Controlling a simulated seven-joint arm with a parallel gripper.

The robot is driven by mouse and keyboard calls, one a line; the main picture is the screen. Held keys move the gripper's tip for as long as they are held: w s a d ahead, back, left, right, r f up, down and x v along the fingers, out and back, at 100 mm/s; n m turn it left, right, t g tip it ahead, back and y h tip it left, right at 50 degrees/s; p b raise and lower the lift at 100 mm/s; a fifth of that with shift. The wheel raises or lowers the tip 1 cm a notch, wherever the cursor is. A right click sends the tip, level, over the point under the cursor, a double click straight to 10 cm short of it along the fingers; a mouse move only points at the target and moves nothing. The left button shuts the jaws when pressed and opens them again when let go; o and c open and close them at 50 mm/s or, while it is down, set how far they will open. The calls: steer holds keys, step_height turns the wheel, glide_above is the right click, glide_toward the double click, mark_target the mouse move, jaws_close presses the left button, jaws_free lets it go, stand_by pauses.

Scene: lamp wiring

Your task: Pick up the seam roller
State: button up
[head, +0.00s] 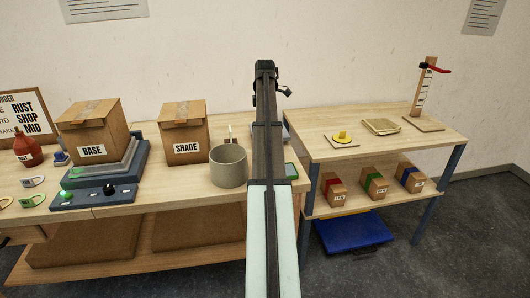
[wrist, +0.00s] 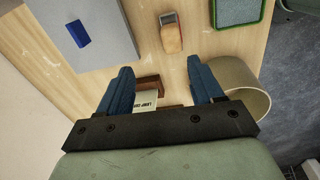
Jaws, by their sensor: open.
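What looks like the seam roller (wrist: 171,36) lies on the wooden bench in the wrist view. It has a short wooden body and a grey and red end, and sits above the gap between my fingers, apart from them. My gripper (wrist: 160,69) is open, its two blue fingers spread wide with nothing held. Below the gap, partly hidden by the gripper, is a small brown wooden stand with a printed card (wrist: 146,101). In the head view my arm covers the part of the bench where the roller lies, and my fingers are hidden.
A grey-beige cup (head: 228,166) stands close beside my right finger in the wrist view (wrist: 247,85). The SHADE carton (head: 184,137) stands left of my arm.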

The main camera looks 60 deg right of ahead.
steer(key=shift+s+a+f+n+g+y, duration=0.2)
steer(key=shift+s+a+n+g+y, duration=0.15)
steer(key=shift+s, duration=0.2)
steer(key=shift+s+f, duration=0.1)
steer(key=shift+f, duration=0.15)
steer(key=f, duration=1.3)
steer(key=shift+w+f, duration=0.15)
steer(key=shift+w, duration=0.15)
steer(key=c, duration=1.1)
step_height(320, 180, up, 10)
steer(key=shift+r, duration=0.1)
